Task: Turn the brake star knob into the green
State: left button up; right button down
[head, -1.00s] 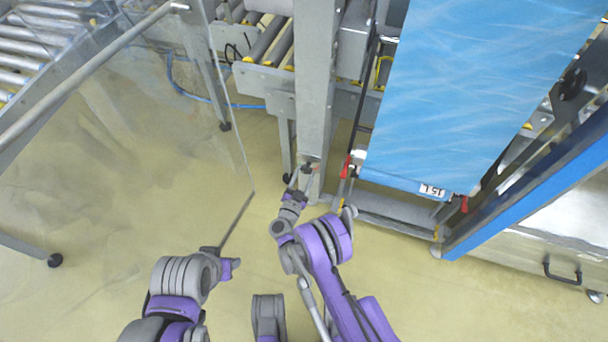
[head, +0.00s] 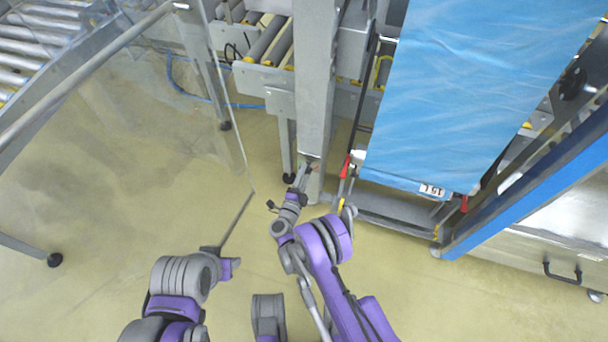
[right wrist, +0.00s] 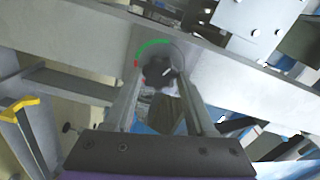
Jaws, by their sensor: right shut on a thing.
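The dark star knob (right wrist: 158,73) shows in the right wrist view on a grey metal beam. A green arc (right wrist: 155,43) curves over the knob's upper side, and a small red mark (right wrist: 137,64) lies at its left. A small pale mark shows on the knob's right side, but I cannot tell for sure where the knob points. My right gripper (right wrist: 161,82) has its fingers on both sides of the knob and is shut on it. In the head view my right gripper (head: 308,168) is at the foot of the grey post, and the knob is hidden.
A grey post (head: 314,80) rises beside the right gripper. Red-handled levers (head: 346,166) and a hanging blue liner (head: 460,90) are just right of it. A clear panel (head: 170,130) stands at left. Open floor (head: 120,225) lies at left.

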jog(key=m, duration=1.2)
jog(key=shift+w+m, duration=0.1)
jog(key=shift+m, duration=0.2)
dwell(0.4)
jog(key=shift+c, duration=1.2)
grip_release()
jog(key=shift+b, duration=0.3)
